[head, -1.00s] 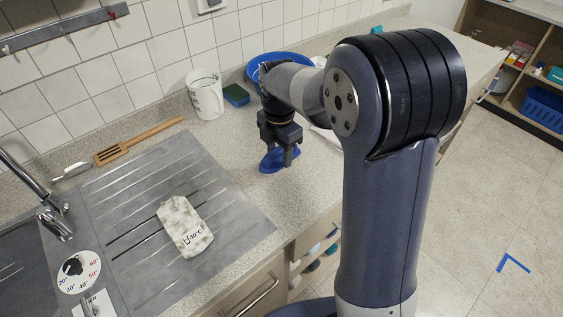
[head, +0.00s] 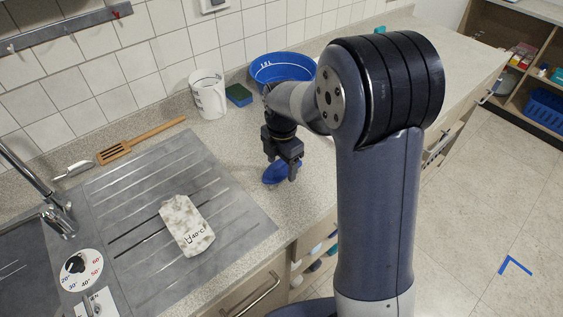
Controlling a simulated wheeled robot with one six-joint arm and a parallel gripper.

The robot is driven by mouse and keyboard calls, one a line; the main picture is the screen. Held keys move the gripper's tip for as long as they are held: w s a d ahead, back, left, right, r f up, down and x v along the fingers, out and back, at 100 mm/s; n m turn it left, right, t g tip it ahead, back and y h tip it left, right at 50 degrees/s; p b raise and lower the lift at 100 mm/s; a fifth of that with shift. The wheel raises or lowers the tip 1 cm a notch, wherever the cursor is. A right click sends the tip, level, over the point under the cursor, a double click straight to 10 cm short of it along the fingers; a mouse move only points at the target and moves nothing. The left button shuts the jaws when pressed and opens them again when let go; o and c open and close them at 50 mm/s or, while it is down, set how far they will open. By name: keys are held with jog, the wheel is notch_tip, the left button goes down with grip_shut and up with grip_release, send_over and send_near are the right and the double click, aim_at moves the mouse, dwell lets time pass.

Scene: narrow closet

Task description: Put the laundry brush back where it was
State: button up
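The laundry brush, a blue oval thing (head: 273,176), is at the counter between the drainboard and the counter's front edge. My gripper (head: 282,170) points down over it with one finger on either side, shut on it. The gripper hides part of the brush. I cannot tell whether its underside touches the counter.
A metal drainboard (head: 120,200) holds a pale cloth marked 40°C (head: 187,226). A wooden slotted spatula (head: 115,152), a white measuring jug (head: 209,96), a blue and green sponge (head: 239,94) and a blue basin (head: 283,70) are along the wall. Blue tape (head: 514,262) marks the floor.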

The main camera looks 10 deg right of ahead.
notch_tip(320, 180, up, 12)
jog(key=shift+r, duration=0.2)
dwell(0.5)
